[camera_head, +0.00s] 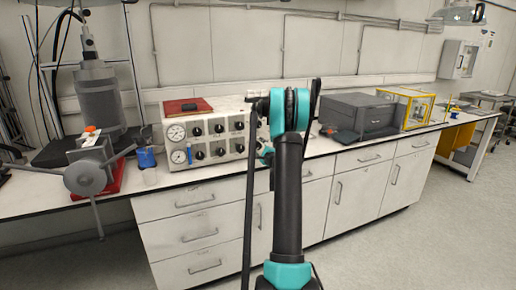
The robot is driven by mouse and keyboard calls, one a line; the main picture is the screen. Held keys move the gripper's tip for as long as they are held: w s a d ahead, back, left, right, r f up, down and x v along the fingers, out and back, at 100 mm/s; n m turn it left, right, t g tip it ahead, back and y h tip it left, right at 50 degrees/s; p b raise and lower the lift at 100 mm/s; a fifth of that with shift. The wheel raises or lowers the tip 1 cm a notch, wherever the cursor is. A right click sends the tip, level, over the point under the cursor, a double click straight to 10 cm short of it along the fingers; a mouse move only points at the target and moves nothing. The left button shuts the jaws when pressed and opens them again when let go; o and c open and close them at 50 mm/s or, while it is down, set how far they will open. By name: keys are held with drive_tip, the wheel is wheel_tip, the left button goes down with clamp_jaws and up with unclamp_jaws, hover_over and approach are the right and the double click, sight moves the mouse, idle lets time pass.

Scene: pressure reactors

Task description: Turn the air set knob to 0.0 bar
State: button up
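The control panel (206,163) is a pale box on the bench, left of my arm. It has two round gauges (177,133) on its left side and two rows of black knobs (197,131). The labels and gauge readings are too small to read, so I cannot tell which knob is the air set knob. My black and teal arm stands upright in front of the panel's right end. A small teal and black part (265,152) beside it seems to be my arm's far end, close to the panel's right edge. The fingers cannot be made out.
A red book (187,107) lies on the panel. Left of it are a blue-topped container (147,158), a clamp-like device with arms (88,177) and a grey reactor vessel (98,97). A dark grey box (357,114) and a yellow-framed case (408,106) stand right. The right floor is clear.

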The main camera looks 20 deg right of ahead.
drive_tip(key=s, duration=1.2)
drive_tip(key=shift+d, duration=0.2)
drive_tip(key=s+a+f+n+g+y, duration=0.1)
drive_tip(key=s+a+n+g, duration=0.2)
drive_tip(key=s+a+n, duration=0.35)
drive_tip(key=s+a+n+g+y, duration=0.2)
drive_tip(key=s+a+n, duration=0.1)
drive_tip(key=a, duration=0.7)
drive_tip(key=s+a+f+n+g+y, duration=0.1)
drive_tip(key=s+a+n+g, duration=0.3)
drive_tip(key=a, duration=0.4)
drive_tip(key=s+f+n+g+h, duration=0.2)
drive_tip(key=s+f+n, duration=0.2)
drive_tip(key=s, duration=0.9)
drive_tip(key=s+f+n+g+h, duration=0.2)
drive_tip(key=s+f+n, duration=0.2)
drive_tip(key=s, duration=0.8)
drive_tip(key=shift+s+a+f+n+g+h, duration=0.3)
drive_tip(key=shift+s+a+n+g, duration=0.1)
drive_tip(key=shift+n, duration=0.25)
